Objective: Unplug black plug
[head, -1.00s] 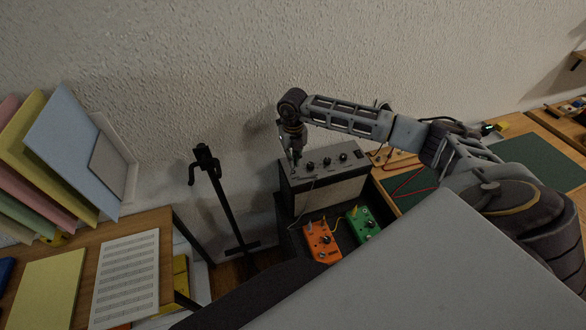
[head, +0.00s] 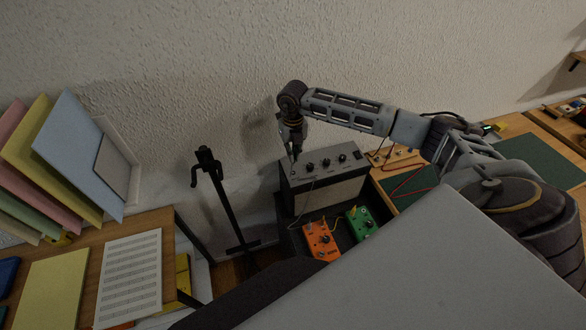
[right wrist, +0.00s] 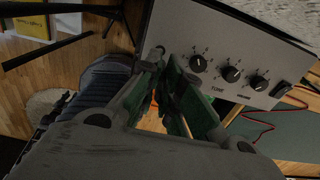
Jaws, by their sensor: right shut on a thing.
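The grey amplifier (head: 326,186) stands against the wall, with a row of black knobs on its light top panel. My right gripper (head: 295,154) is over the left end of that panel. In the right wrist view, its green-padded fingers (right wrist: 170,98) are close together beside the panel (right wrist: 216,58). They are shut on the black plug, which is mostly hidden between them. A thin dark cable (head: 305,196) hangs down the amplifier's front. I cannot tell whether the plug's tip is still in the socket. My left gripper is not in view.
An orange pedal (head: 321,241) and a green pedal (head: 361,223) lie in front of the amplifier. A black stand (head: 225,205) rises to its left. A desk with sheet music (head: 129,277) is at far left; a green mat (head: 541,161) lies at right.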

